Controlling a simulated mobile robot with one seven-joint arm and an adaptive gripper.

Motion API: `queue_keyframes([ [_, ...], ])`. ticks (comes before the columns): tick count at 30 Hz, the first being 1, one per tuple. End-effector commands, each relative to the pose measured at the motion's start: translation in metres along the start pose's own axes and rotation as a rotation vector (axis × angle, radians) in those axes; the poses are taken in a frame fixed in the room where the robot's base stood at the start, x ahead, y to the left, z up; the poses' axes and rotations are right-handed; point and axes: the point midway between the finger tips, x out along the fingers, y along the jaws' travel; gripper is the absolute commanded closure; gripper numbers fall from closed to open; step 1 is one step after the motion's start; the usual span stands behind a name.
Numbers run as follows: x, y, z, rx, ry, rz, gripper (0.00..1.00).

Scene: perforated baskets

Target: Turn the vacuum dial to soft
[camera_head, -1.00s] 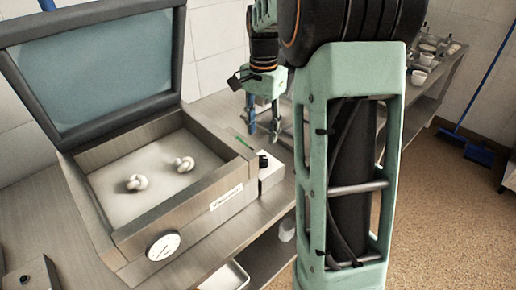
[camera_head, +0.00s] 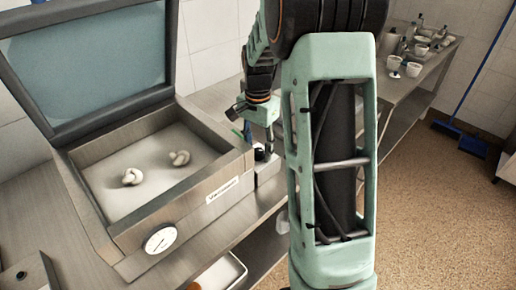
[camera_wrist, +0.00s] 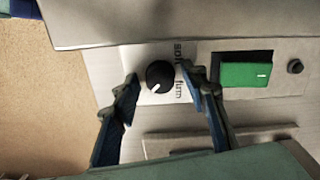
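The vacuum dial (camera_wrist: 160,75) is a round black knob with a white mark at its lower left in the wrist view. The words "soft" (camera_wrist: 179,52) and "firm" (camera_wrist: 179,90) are printed to its right, soft above firm. My gripper (camera_wrist: 159,77) is open, with one blue-padded fingertip on each side of the dial. Gaps show between the fingertips and the knob; depth is hard to judge. In the head view the dial (camera_head: 261,154) sits on a small box at the right of the vacuum machine (camera_head: 190,213), below my gripper, whose fingertips are mostly hidden.
A green rocker switch (camera_wrist: 246,75) and a small black button (camera_wrist: 295,66) lie right of the dial. The machine's lid (camera_head: 90,65) stands open, with two pale knotted pieces in the chamber. A round gauge (camera_head: 160,240) is on its front.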

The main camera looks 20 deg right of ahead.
Motion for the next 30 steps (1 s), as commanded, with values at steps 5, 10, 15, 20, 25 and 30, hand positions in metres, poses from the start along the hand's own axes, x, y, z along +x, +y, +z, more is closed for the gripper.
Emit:
queue_keyframes([
  [5,-0.0003,0.0,-0.0001,0.0,0.0,0.0,0.82],
  [10,-0.0004,0.0,-0.0001,0.0,0.0,0.0,1.0],
  [15,-0.0005,0.0,-0.0001,-0.009,0.0,0.0,1.0],
  [20,-0.0006,0.0,-0.0001,-0.051,0.0,0.0,1.0],
  [25,-0.0007,-0.0001,-0.0001,-0.147,0.0,0.0,1.0],
  [30,-0.0008,-0.0001,-0.0001,-0.289,0.0,-0.001,1.0],
])
